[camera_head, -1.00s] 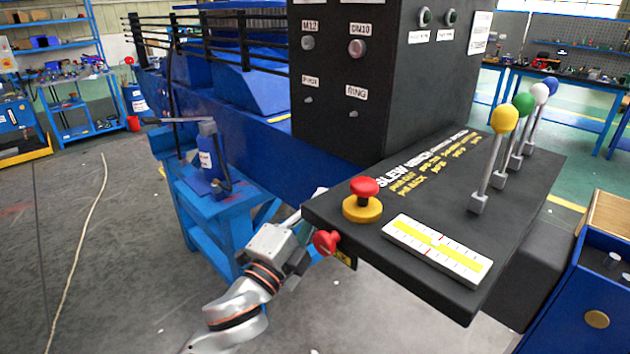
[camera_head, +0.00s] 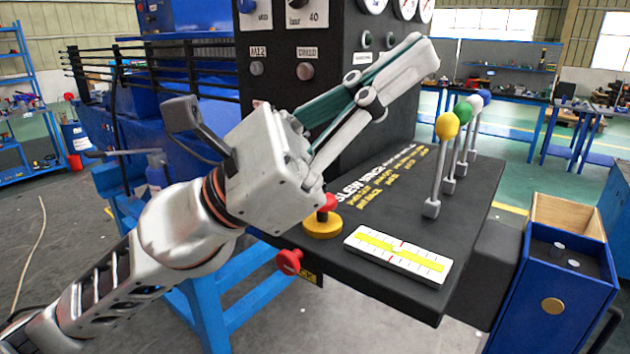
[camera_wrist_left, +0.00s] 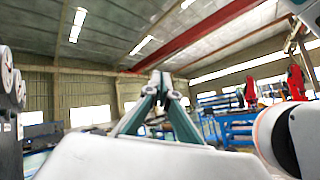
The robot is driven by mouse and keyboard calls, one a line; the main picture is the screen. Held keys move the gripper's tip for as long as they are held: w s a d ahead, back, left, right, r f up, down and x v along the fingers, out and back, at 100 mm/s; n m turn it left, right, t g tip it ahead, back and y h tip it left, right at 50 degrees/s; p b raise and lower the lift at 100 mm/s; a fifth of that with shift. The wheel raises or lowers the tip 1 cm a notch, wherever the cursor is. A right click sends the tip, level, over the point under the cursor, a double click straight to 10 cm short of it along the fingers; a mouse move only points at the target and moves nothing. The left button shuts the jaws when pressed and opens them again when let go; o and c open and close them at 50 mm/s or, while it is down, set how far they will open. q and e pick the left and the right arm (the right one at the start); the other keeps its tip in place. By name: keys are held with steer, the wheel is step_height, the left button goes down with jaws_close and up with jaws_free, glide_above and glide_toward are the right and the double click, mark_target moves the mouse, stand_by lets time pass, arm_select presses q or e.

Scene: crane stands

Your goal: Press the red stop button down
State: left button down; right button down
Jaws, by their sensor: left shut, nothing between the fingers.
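The red stop button (camera_head: 328,203) sits on a round yellow base (camera_head: 322,227) on the dark console top (camera_head: 385,215). My left gripper's body partly covers its red cap. A second red knob (camera_head: 289,261) sticks out of the console's front edge, lower down. My left gripper (camera_head: 420,55) is shut and empty. In the head view it slants up to the right, its fingertips in front of the upright panel and well above the button. Its fingers come together in the left wrist view (camera_wrist_left: 160,82), which shows mostly ceiling and no button. My right gripper is not in view.
Levers with yellow (camera_head: 447,125), green, white and blue balls stand at the console's right. A white and yellow level scale (camera_head: 397,254) lies right of the button. The dark panel (camera_head: 285,105) rises behind. A blue cabinet (camera_head: 550,290) stands at the right.

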arm_select(q)
steer(key=s+d+f+m+g+y, duration=0.4)
steer(key=s+d+f+m+y, duration=0.45)
steer(key=m, duration=0.65)
steer(key=w+a+f+m+t+y, duration=0.2)
steer(key=w+a+m+t+y, duration=0.25)
steer(key=w+a+y, duration=0.2)
steer(key=w+a+r+t+y, duration=0.2)
steer(key=w+a+r+t, duration=0.1)
steer(key=a, duration=0.3)
steer(key=w+a+r+t+y, duration=0.2)
steer(key=w+a+t+y, duration=0.1)
steer(key=w+a, duration=0.2)
steer(key=shift+a+r+m+t+y, duration=0.3)
steer(key=shift+a+r+m+t, duration=0.1)
steer(key=shift+a, duration=0.75)
steer(key=shift+w, duration=0.1)
steer(key=x, duration=1)
steer(key=shift+w+d+f+b, duration=0.15)
steer(key=shift+f+b, duration=0.1)
steer(key=shift+b, duration=0.15)
step_height(320, 180, down, 2)
steer(key=shift+f, duration=0.75)
